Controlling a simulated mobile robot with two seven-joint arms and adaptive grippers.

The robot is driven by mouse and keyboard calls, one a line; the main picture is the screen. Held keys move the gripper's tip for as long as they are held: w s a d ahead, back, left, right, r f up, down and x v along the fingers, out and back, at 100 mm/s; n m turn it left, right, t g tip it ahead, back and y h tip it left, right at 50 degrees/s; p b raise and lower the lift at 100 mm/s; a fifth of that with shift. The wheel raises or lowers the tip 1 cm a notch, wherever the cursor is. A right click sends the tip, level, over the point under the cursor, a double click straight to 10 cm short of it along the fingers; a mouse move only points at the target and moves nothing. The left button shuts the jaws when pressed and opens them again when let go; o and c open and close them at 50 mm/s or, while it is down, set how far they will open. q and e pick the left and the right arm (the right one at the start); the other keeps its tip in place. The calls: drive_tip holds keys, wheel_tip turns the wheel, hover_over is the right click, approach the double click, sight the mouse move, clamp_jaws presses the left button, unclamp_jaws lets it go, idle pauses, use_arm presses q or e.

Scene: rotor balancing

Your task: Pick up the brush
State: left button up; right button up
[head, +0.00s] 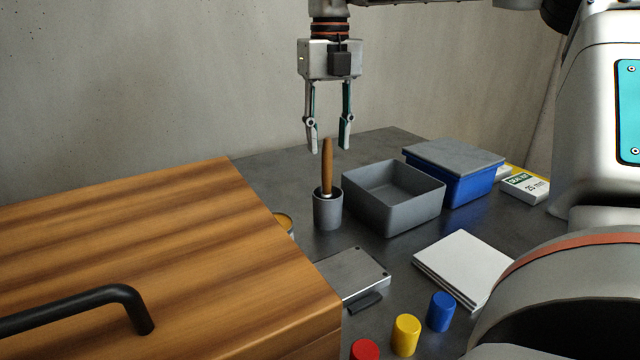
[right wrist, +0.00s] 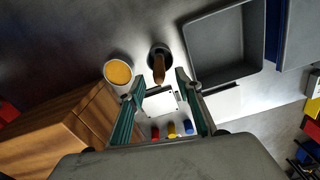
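The brush (head: 327,165) stands handle up in a small grey cup (head: 328,212) on the dark table. Its wooden handle rises well above the rim; its lower end is hidden in the cup. My right gripper (head: 328,148) is open, pointing down, with its fingertips about level with the top of the handle. In the right wrist view the brush handle (right wrist: 159,70) shows beyond and between the open fingers (right wrist: 157,90), apart from both. My left gripper is in neither view.
An open grey bin (head: 395,200) stands just right of the cup, with a blue lidded box (head: 455,180) behind. A wooden box (head: 150,260) with a black handle fills the left front. A metal plate (head: 352,275), white pad (head: 462,265) and coloured cylinders (head: 406,335) lie in front.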

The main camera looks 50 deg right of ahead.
drive_tip(key=b, duration=0.1)
hover_over(327, 193)
drive_tip(key=f, duration=0.6)
drive_tip(key=shift+w+d, duration=0.35)
drive_tip(key=shift+r, duration=0.1)
drive_tip(key=shift+c, duration=0.8)
clamp_jaws()
